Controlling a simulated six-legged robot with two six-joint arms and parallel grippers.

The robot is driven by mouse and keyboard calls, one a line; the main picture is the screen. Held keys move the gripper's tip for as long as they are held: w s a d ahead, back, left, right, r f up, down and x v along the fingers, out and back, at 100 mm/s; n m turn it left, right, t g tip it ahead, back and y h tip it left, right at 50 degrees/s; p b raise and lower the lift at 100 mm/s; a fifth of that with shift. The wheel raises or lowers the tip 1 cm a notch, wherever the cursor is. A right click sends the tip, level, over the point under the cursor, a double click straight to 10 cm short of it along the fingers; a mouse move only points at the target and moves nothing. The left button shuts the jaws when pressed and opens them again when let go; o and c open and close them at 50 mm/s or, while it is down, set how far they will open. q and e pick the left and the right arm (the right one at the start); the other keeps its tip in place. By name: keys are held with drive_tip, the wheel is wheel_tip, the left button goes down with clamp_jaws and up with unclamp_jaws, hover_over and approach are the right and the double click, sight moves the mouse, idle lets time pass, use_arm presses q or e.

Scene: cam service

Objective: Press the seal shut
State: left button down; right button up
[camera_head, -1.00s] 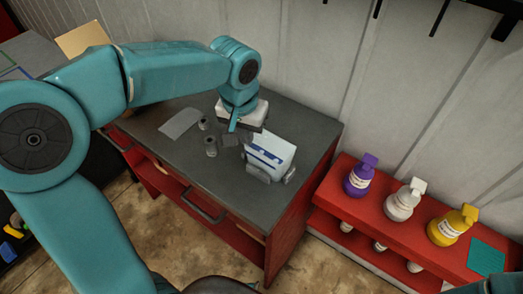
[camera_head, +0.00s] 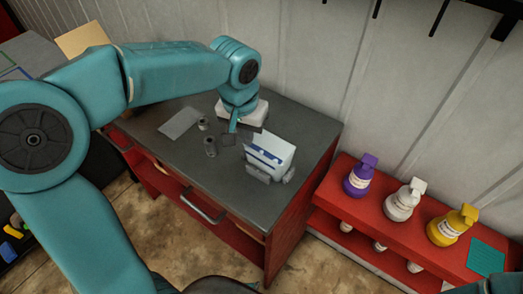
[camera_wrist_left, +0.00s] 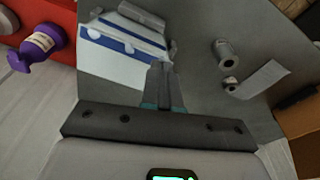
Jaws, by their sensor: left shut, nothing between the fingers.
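A white box-like device with blue stripes (camera_head: 271,151) stands on the grey workbench top, with grey fittings low at its sides. It also shows in the left wrist view (camera_wrist_left: 120,42), just beyond my fingers and to their left. I cannot single out the seal on it. My left gripper (camera_head: 232,126) points down at the left side of the device. In the wrist view its fingers (camera_wrist_left: 161,72) are together and empty, with their tips over or close to the device's edge; I cannot tell whether they touch it. My right gripper is not in view.
Two small grey cylinders (camera_head: 207,137) and a flat light plate (camera_head: 180,123) lie on the bench (camera_head: 225,185) left of the device. A red shelf (camera_head: 395,225) with purple, white and yellow bottles stands at right. A ribbed wall is behind. The bench's front is clear.

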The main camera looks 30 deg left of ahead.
use_arm(q)
drive_tip(key=shift+f+b, duration=0.55)
drive_tip(key=shift+f, duration=0.1)
idle(0.3)
drive_tip(key=shift+s+f, duration=0.1)
drive_tip(key=shift+f, duration=0.1)
idle(0.5)
drive_tip(key=shift+r+p, duration=0.65)
drive_tip(key=shift+r, duration=0.6)
drive_tip(key=shift+d+f, duration=0.1)
